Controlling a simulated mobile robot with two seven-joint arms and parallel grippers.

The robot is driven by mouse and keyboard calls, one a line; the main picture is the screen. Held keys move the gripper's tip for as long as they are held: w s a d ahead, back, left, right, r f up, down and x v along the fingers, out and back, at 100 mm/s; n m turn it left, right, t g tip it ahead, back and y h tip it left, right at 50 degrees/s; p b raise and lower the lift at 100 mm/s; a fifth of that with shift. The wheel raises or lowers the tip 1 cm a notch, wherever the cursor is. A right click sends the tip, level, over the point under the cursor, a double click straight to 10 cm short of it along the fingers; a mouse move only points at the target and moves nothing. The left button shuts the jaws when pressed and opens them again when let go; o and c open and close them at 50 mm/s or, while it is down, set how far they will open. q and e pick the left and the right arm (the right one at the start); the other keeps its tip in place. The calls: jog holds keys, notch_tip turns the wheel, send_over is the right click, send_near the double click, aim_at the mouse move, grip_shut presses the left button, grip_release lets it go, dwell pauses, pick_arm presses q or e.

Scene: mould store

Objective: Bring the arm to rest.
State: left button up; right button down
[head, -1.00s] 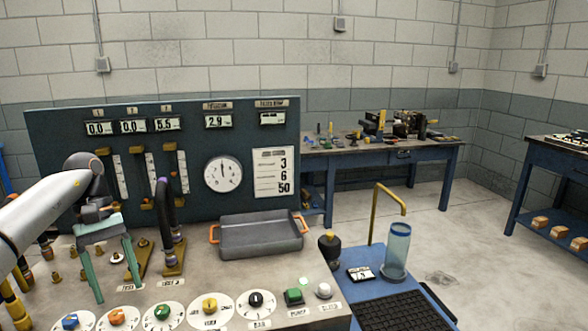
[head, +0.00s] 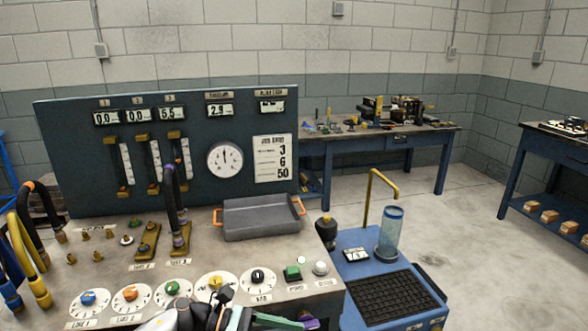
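My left gripper (head: 268,324) is at the bottom edge of the head view, in front of the bench's row of dials. Its two green fingers are spread apart and look empty; part of the gripper is cut off by the frame. My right gripper is not in view. The bench (head: 95,262) carries a gauge panel (head: 75,150), dials with coloured knobs, and a black hose loop (head: 171,200) standing on brass fittings.
A grey tray (head: 262,222) with orange handles sits on the bench. Yellow and black hoses (head: 25,250) stand at the left. A blue cart (head: 350,292) holds a clear cylinder (head: 390,234) and a bent yellow pipe (head: 370,195). Open floor lies beyond the cart.

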pick_arm(q)
jog(key=s+a+f+m+t+y+p, duration=0.2)
jog(key=s+a+f+m+t+y, duration=0.3)
jog(key=s+a+f+m, duration=0.3)
jog(key=s+a+f+m+t+y+p, duration=0.2)
jog(key=s+a+f+m+t+y, duration=0.3)
jog(key=s+m, duration=0.7)
notch_tip(320, 180, down, 3)
jog(key=a+m+y, duration=0.1)
jog(key=a+y, duration=0.2)
jog(key=shift+s+p, duration=0.35)
jog(key=shift+p, duration=0.05)
jog(key=shift+d+r, duration=0.1)
dwell(0.4)
